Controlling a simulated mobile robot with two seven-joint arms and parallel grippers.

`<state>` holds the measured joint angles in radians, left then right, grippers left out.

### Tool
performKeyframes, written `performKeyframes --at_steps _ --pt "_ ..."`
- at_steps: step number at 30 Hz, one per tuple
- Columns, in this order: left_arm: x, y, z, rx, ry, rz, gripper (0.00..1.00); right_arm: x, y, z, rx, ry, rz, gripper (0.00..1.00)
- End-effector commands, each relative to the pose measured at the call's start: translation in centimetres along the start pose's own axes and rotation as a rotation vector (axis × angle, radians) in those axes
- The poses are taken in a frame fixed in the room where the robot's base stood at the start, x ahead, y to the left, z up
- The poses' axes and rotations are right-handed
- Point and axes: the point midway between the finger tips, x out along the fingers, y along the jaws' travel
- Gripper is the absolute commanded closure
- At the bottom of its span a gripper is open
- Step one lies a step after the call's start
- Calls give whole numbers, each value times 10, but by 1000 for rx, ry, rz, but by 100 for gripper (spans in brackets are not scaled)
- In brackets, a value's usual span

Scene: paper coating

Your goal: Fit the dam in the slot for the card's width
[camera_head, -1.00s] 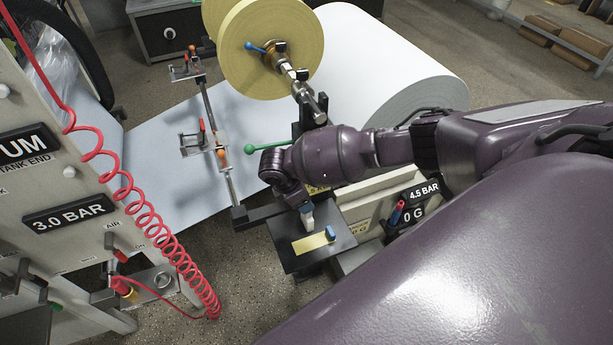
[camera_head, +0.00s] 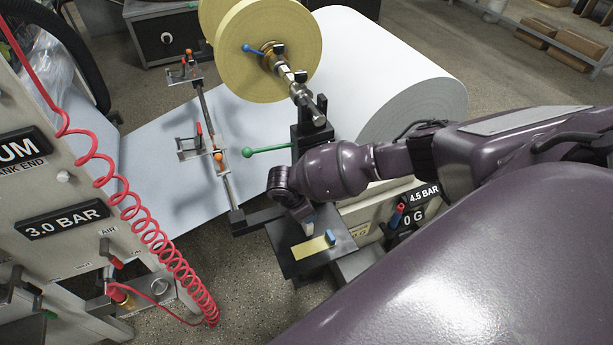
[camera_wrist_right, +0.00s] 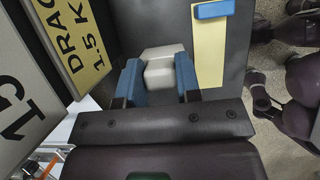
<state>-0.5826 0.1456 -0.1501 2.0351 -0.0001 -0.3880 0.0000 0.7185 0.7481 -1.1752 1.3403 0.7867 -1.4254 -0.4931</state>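A pale grey-white block, possibly the dam, shows in the right wrist view (camera_wrist_right: 160,65) over the dark tray (camera_wrist_right: 225,75). My right gripper (camera_wrist_right: 160,78) has blue fingers on either side of the block; I cannot tell whether they press on it. In the head view, the block (camera_head: 308,222) is at the tray's back edge, below my right wrist. A yellow card (camera_wrist_right: 208,50) lies on the tray beside it, with a blue piece (camera_wrist_right: 213,10) at its end. The slot is not clearly visible. My left gripper is out of view.
A yellow roll (camera_head: 262,45) and a large white paper roll (camera_head: 385,75) stand behind. A green-knobbed lever (camera_head: 248,152) sticks out left of my right wrist. A coiled red hose (camera_head: 160,240) hangs in front of the left panel. Floor lies in front of the tray.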

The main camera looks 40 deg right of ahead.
Motion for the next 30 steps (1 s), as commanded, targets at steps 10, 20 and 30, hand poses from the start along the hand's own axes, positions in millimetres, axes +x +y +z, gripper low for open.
performKeyframes --at_steps 10,20,30 --pt "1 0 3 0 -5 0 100 0 0 0 0 0 0 100" --pt "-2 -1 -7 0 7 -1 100 -24 1 10 2 2 4 100" --pt "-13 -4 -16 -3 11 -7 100 -103 2 43 2 2 6 100"
